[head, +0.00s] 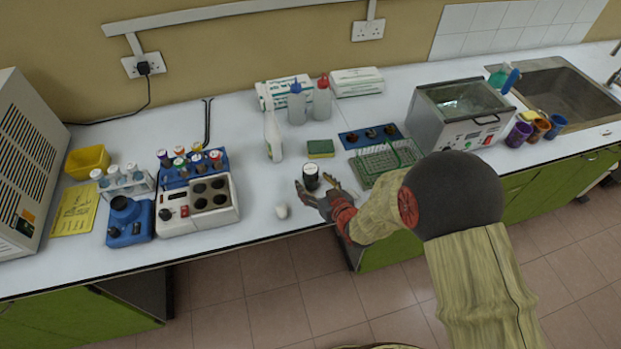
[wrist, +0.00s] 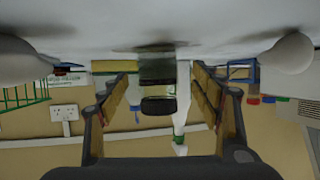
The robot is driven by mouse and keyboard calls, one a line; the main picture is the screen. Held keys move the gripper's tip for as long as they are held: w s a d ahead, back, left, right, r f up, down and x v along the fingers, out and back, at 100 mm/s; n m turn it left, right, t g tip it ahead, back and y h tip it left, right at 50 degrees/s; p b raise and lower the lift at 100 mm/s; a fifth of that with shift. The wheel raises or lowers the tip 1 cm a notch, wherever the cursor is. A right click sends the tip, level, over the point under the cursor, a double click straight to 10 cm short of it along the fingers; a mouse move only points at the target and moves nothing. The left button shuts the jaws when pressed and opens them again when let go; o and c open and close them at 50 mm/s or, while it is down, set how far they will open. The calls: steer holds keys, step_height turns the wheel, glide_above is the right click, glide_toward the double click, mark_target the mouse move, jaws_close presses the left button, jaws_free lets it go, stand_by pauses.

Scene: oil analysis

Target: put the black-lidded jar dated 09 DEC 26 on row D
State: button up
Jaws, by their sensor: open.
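A dark jar with a black lid (head: 311,176) stands on the white bench near the front edge. It also shows in the upside-down wrist view (wrist: 158,88), with a pale band around its body. No date is readable on it. My gripper (head: 316,193) is open and low over the bench, with its fingers on either side of the jar; in the wrist view, gaps show between the jar and both fingers. No row letters can be read in either view, so I cannot tell which place is row D.
A green wire rack (head: 386,163) and a blue tray with dark round items (head: 371,136) stand behind right. A small white object (head: 282,211) lies left of my gripper. A sponge (head: 320,148) and a white bottle (head: 273,137) stand behind the jar.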

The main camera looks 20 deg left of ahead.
mark_target(310, 178)
steer(key=shift+b+x, duration=0.3)
steer(key=shift+x, duration=1.6)
steer(key=shift+d, duration=0.15)
steer(key=shift+c, duration=0.9)
steer(key=c, duration=1.3)
steer(key=shift+c, duration=0.2)
